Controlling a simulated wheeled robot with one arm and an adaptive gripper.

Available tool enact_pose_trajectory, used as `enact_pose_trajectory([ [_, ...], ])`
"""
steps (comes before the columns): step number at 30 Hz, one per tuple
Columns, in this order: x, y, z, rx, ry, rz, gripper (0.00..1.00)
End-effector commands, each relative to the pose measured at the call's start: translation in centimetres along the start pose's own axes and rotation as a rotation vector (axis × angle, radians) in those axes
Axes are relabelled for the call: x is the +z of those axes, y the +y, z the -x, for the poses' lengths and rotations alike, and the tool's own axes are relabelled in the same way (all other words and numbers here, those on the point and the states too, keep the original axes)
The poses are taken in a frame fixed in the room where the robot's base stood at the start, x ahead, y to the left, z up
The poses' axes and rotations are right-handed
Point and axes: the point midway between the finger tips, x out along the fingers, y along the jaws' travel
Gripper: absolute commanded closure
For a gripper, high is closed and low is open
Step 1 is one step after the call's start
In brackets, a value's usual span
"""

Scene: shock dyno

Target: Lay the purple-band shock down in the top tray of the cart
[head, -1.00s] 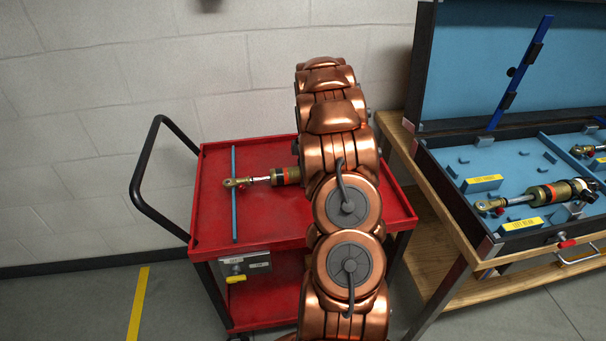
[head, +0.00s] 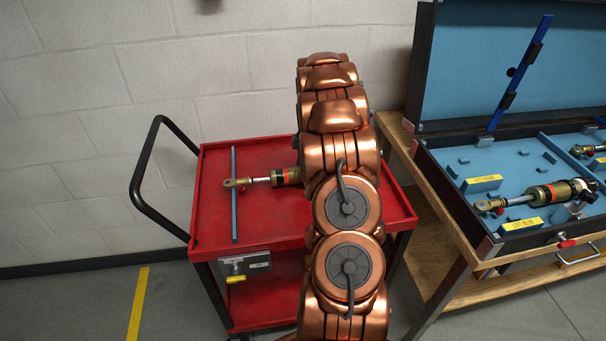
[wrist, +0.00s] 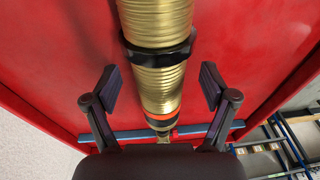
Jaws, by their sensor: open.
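A gold shock (head: 262,179) lies in the red top tray (head: 212,215) of the cart. Its rod end points left across a blue strip (head: 234,205), and its other end is hidden behind my arm. An orange band shows on it; I see no purple band. In the wrist view the shock (wrist: 158,88) has a gold ribbed body and a black collar and runs between the fingers of my gripper (wrist: 159,90). The gripper is open, with a visible gap on each side of the shock. My arm hides the gripper in the head view.
A wooden bench (head: 440,245) at the right bears an open blue-lined case (head: 480,215) with another gold shock (head: 540,194) inside. The cart's black handle (head: 140,190) stands out at the left. The tray's front left is clear.

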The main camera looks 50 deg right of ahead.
Motion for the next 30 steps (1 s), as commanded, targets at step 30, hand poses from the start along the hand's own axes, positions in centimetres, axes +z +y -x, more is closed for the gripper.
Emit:
enact_pose_trajectory([
  [30, -0.3, -0.1, 10.3, 0.002, -0.002, -0.005, 0.16],
])
